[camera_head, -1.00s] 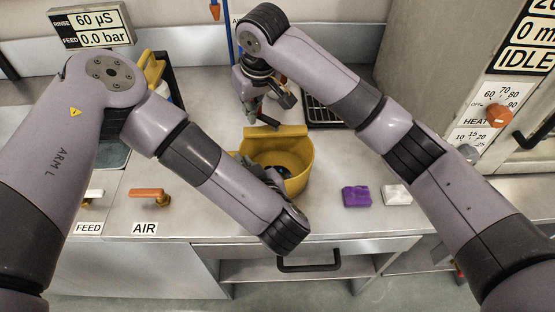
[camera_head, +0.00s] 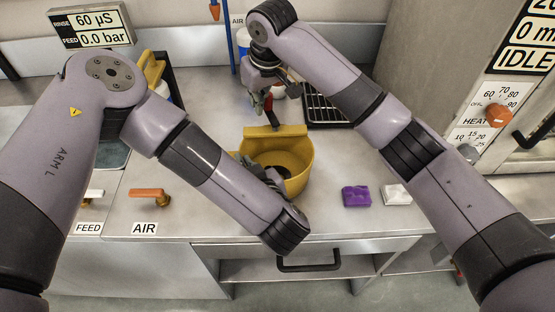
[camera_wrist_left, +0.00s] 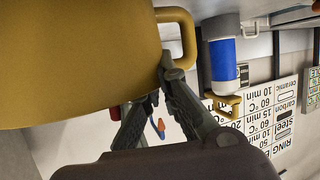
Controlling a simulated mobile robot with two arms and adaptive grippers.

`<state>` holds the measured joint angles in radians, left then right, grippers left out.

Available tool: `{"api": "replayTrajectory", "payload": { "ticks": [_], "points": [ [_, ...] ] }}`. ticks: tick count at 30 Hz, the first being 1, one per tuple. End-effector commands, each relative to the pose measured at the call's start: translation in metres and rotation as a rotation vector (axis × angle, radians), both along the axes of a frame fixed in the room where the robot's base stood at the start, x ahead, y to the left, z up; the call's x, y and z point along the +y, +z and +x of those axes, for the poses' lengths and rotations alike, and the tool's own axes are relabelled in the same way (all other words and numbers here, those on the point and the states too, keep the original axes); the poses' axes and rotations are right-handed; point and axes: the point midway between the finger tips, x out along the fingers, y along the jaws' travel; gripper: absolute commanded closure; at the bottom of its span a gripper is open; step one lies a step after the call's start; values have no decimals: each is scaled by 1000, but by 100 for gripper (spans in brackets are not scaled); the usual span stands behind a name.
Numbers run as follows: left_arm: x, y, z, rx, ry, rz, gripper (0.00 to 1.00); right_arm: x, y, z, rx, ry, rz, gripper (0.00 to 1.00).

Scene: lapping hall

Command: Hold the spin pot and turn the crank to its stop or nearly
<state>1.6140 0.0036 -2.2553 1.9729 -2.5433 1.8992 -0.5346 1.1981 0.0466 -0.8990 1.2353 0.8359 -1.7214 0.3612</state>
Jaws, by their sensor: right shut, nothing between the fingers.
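In the head view my left forearm covers part of the pot and most of that gripper. My right gripper (camera_head: 272,120) is shut and empty just behind the pot's rear rim. I cannot make out a crank.
A purple block (camera_head: 356,196) and a white block (camera_head: 396,194) lie right of the pot. A black rack (camera_head: 325,112) lies behind. An orange AIR lever (camera_head: 150,194) is at the front left. A blue-and-white cylinder (camera_wrist_left: 222,60) shows in the left wrist view.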

Motion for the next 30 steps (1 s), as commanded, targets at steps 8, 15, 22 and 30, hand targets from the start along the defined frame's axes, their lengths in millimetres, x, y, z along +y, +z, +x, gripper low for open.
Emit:
{"api": "replayTrajectory", "payload": {
  "ticks": [8, 15, 22, 30],
  "points": [
    [0, -1, -2, 5, -3, 2, 100, -9, 1, 9, -6, -5, 0, 100],
    [0, -1, -2, 5, -2, 3, 100, -16, 0, 13, -4, -6, -1, 100],
    [0, -2, -2, 6, -2, 2, 100, -23, 0, 16, -3, -7, -2, 100],
    [0, -2, -2, 6, -1, 3, 100, -32, -1, 18, -1, -5, -2, 100]
  ]
}}
